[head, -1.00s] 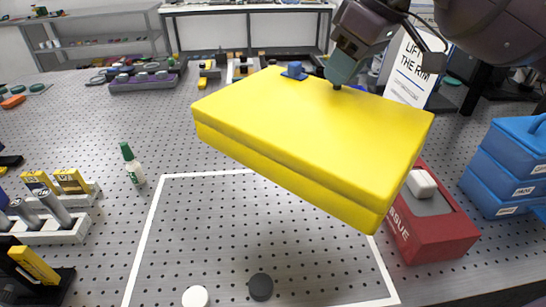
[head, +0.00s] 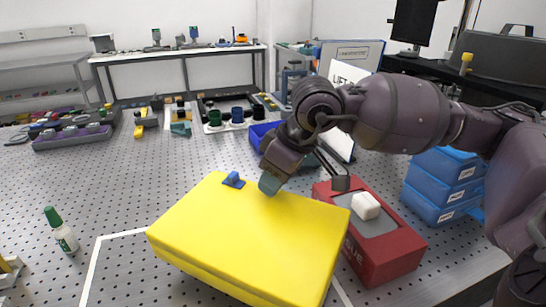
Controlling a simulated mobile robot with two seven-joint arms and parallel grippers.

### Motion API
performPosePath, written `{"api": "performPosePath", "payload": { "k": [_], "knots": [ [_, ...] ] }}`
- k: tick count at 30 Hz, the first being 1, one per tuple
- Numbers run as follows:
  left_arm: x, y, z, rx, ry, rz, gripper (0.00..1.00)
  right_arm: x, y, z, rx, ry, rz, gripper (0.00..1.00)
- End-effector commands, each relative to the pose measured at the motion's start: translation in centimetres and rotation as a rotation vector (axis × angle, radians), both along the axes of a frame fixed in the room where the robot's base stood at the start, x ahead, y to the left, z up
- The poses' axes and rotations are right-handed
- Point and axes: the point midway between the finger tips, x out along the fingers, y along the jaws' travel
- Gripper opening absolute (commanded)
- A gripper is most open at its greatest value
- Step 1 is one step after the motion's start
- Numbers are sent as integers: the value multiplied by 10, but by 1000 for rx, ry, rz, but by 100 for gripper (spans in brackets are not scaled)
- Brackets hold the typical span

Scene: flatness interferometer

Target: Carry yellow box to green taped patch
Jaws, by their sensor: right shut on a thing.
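The yellow box (head: 250,238) is a wide, flat, closed case with a small blue part (head: 233,180) on its far edge. It sits tilted in the picture at the lower middle, over the white-outlined area of the perforated table; its near end is cut off by the frame. My right gripper (head: 272,182) is shut on the box's far edge, right of the blue part. The exact grip is partly hidden by the gripper. My left gripper is not in view. No green taped patch shows; the visible tape (head: 92,268) is white.
A red tissue box (head: 385,262) stands close to the right of the yellow box. Blue drawers (head: 440,185) stand farther right. A green-capped bottle (head: 61,232) stands at left. Trays and tools line the back; the table's left middle is clear.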

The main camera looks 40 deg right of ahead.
Motion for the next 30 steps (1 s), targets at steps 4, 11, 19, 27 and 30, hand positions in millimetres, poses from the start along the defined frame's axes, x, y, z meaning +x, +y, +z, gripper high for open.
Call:
{"api": "performPosePath", "payload": {
  "k": [4,11,19,27,30],
  "knots": [
    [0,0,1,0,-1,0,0,1,1,-10,4,-5,0,0],
    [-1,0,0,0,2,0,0,0,1,-19,3,-4,0,0],
    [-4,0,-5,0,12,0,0,0,1,-51,3,-2,1,0],
    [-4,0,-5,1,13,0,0,0,1,-57,2,-5,1,0],
    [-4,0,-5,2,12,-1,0,-1,0,-59,-1,0,2,37]
  ]
}}
